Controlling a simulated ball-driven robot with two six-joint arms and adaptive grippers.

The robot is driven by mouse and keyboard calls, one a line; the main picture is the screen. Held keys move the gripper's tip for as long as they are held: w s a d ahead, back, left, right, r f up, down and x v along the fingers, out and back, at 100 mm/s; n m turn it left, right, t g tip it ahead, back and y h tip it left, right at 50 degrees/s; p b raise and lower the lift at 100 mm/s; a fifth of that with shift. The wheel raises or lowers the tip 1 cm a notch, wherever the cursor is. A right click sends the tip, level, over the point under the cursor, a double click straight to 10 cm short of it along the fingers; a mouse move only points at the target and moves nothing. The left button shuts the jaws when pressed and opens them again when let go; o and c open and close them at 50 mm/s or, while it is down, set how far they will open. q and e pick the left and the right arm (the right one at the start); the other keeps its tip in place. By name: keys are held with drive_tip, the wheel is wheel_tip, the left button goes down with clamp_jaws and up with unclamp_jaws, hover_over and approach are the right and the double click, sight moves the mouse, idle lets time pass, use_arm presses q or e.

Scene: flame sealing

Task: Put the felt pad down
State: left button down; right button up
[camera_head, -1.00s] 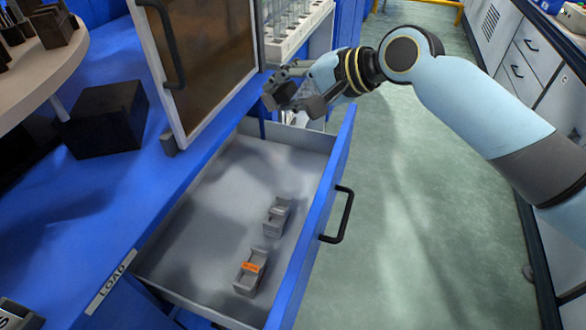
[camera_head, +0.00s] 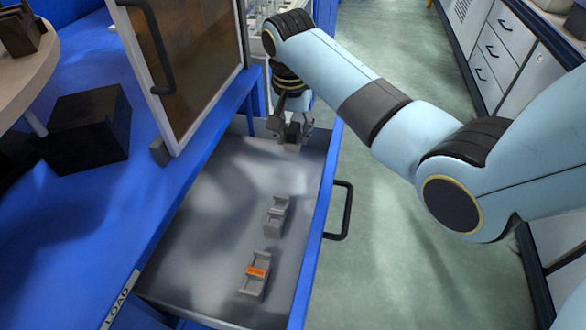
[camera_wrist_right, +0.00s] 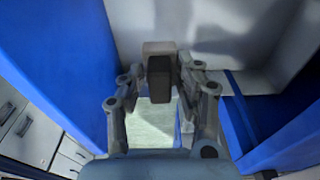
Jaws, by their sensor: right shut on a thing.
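My right gripper (camera_head: 291,128) is over the far end of the open drawer (camera_head: 185,250), fingers pointing down. It is shut on a small block-like piece, which I take to be the felt pad (camera_wrist_right: 160,82). In the right wrist view the piece has a dark face and a paler grey-brown end, and sits between the two fingers (camera_wrist_right: 160,95). In the head view it is small and partly hidden by the fingers. I cannot tell its height above the drawer floor. My left gripper is not in view.
Two grey notched blocks lie in the drawer: a plain one (camera_head: 276,215) and one with an orange label (camera_head: 256,274). The drawer floor left of them is clear. A blue bench with a dark box (camera_head: 88,130) and a framed door (camera_head: 190,60) stand left. The drawer handle (camera_head: 342,210) sticks out right.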

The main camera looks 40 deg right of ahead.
drive_tip(key=b, duration=0.2)
hover_over(294, 171)
drive_tip(key=f, duration=0.8)
drive_tip(key=shift+s+a, duration=0.15)
drive_tip(key=shift+a, duration=0.05)
drive_tip(key=shift+f, duration=0.5)
drive_tip(key=o, duration=1)
drive_tip(key=shift+f, duration=0.1)
drive_tip(key=shift+f+b, duration=0.2)
drive_tip(key=shift+b, duration=0.15)
drive_tip(key=r+p, duration=0.1)
drive_tip(key=r, duration=0.2)
drive_tip(key=r+p, duration=0.1)
drive_tip(key=r, duration=0.2)
drive_tip(key=r+p, duration=0.1)
drive_tip(key=r, duration=0.3)
drive_tip(key=shift+a, duration=0.35)
drive_tip(key=shift+r, duration=0.5)
